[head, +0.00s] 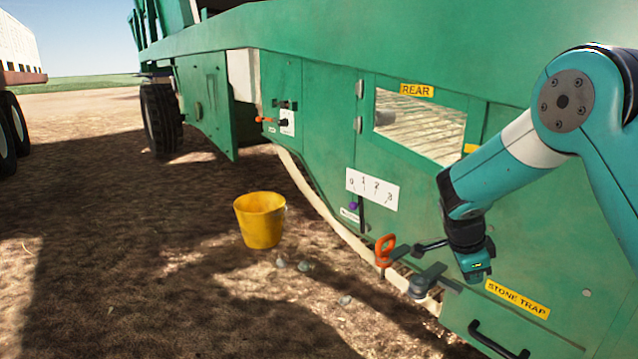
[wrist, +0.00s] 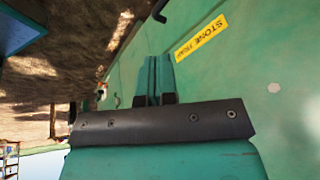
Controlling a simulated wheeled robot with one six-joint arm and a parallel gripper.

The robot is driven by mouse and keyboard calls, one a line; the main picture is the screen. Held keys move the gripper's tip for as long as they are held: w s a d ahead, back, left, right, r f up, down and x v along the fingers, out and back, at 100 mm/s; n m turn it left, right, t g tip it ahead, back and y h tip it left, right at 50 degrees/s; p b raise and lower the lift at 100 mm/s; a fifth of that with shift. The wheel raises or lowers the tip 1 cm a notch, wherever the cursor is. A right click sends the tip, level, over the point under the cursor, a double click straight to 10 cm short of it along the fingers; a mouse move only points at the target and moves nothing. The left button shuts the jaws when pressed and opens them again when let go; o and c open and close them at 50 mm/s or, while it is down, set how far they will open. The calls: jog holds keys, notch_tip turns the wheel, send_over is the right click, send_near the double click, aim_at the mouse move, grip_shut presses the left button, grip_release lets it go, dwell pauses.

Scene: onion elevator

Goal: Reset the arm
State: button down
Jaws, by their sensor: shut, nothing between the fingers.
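My teal arm reaches in from the right in the head view. My gripper (head: 477,268) hangs in front of the green machine's side panel (head: 440,140), just left of the yellow STONE TRAP label (head: 517,299). In the wrist view my gripper (wrist: 160,72) has its two teal fingers together, with nothing between them. The STONE TRAP label (wrist: 201,38) shows there up and to the right of the fingers. Dark lever-like parts (head: 428,280) lie close to the gripper's left in the head view; I cannot tell whether they touch it.
An orange handle (head: 385,250) stands left of the gripper. A dial plate marked 0 to 3 (head: 372,186) is on the panel. A black handle (head: 498,341) is on the lower door. A yellow bucket (head: 261,221) and several stones (head: 304,266) lie on open soil at left.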

jog(key=s+a+r+n+y+p, duration=0.1)
jog(key=s+a+r+n+y, duration=0.15)
jog(key=a+r+n, duration=0.2)
jog(key=s+a+r+n+y+p, duration=0.1)
jog(key=s+a+r+n, duration=0.25)
jog(key=r, duration=0.25)
jog(key=s+a+r+n+y+p, duration=0.2)
jog(key=s+a+r+n, duration=0.3)
jog(key=s, duration=0.4)
jog(key=s+a+r+n+g+y+p, duration=0.15)
jog(key=s+r+n, duration=0.25)
jog(key=s+n, duration=0.45)
jog(key=s+a+r+n+t+y+p, duration=0.1)
jog(key=s+a+r+n+y+p, duration=0.1)
jog(key=s+a+r+n, duration=0.55)
notch_tip(320, 180, up, 34)
jog(key=d+m+p, duration=0.2)
jog(key=d+p, duration=0.1)
jog(key=p, duration=3.4)
jog(key=shift+s+r+p, duration=0.25)
jog(key=shift+s+p, duration=0.05)
jog(key=shift+s, duration=0.1)
